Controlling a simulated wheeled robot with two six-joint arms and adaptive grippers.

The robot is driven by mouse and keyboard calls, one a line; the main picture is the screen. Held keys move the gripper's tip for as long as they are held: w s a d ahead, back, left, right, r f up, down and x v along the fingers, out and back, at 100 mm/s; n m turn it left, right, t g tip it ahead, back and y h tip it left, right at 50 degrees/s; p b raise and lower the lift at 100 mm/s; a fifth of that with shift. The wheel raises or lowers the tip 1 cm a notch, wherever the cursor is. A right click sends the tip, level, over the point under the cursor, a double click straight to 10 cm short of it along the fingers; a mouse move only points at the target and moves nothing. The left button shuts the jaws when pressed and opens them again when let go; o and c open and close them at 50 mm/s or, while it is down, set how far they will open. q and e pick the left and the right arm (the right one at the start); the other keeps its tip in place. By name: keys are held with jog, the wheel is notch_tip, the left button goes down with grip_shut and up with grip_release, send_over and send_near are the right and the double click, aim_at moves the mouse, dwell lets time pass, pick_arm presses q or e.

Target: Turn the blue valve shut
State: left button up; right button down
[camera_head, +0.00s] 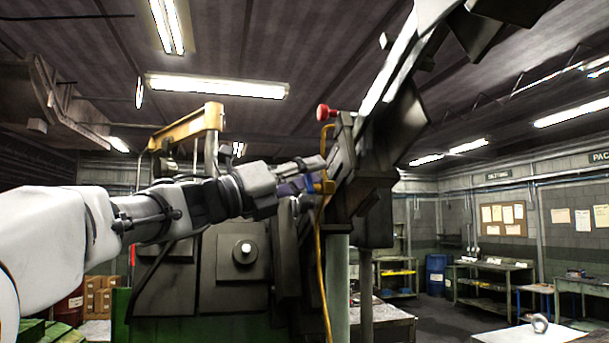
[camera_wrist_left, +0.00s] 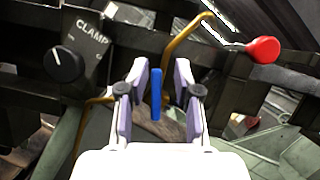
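The blue valve handle (camera_wrist_left: 156,93) shows in the left wrist view as a narrow upright bar. My left gripper (camera_wrist_left: 160,84) is open, with one finger on each side of the bar and gaps visible between them. Whether the bar lies fully at fingertip depth is hard to tell. In the head view my left gripper (camera_head: 318,172) reaches in from the left to the machine's dark frame. A blue part (camera_head: 290,187) shows there beside the fingers, partly hidden by them. My right gripper is not in view.
A red knob (camera_wrist_left: 263,50) sits right of the valve, and it also shows in the head view (camera_head: 323,112). A black dial (camera_wrist_left: 64,64) marked CLAMP is at left. A yellow pipe (camera_wrist_left: 182,45) runs close behind the fingers. Dark machine beams (camera_head: 362,195) surround the gripper.

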pick_arm(q)
jog(key=shift+d+f, duration=0.1)
jog(key=shift+w, duration=0.1)
jog(key=v, duration=0.8)
dwell(0.3)
